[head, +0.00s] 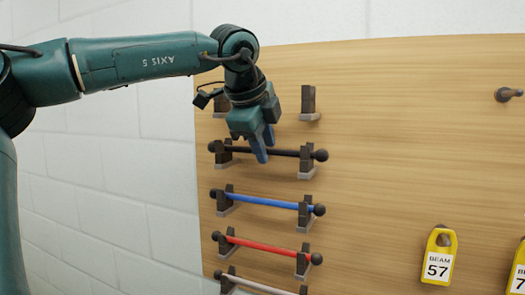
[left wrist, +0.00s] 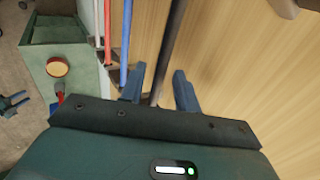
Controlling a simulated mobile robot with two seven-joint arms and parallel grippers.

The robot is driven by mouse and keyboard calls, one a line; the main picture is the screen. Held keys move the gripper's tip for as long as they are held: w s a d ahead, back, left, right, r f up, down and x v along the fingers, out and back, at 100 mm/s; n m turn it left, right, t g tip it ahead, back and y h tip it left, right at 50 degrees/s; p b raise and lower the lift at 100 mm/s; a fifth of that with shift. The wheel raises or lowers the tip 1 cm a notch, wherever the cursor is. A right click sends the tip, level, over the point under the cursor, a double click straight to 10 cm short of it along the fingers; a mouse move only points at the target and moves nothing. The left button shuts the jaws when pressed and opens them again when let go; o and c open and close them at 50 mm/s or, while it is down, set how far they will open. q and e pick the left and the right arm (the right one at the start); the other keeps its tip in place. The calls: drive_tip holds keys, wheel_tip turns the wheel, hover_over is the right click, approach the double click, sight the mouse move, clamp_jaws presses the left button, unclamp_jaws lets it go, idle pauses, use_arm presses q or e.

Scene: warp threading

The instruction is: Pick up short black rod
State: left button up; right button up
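The short black rod (head: 285,153) rests across two dark brackets on the wooden board, with a round black knob at each end. My left gripper (head: 264,147) is at the middle of the rod with its blue fingers pointing down. In the left wrist view, the dark rod (left wrist: 172,45) runs between the two fingers of the open left gripper (left wrist: 158,72). A gap shows on both sides of the rod. Whether a finger touches it I cannot tell. My right gripper is in neither view.
Below hang a blue rod (head: 265,201), a red rod (head: 268,244) and a pale rod (head: 262,285) on similar brackets. An empty bracket (head: 308,102) is above. A yellow tag marked 57 (head: 438,268) and a peg (head: 507,94) are to the right.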

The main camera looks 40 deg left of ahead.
use_arm(q)
clamp_jaws()
drive_tip(key=shift+r, duration=0.15)
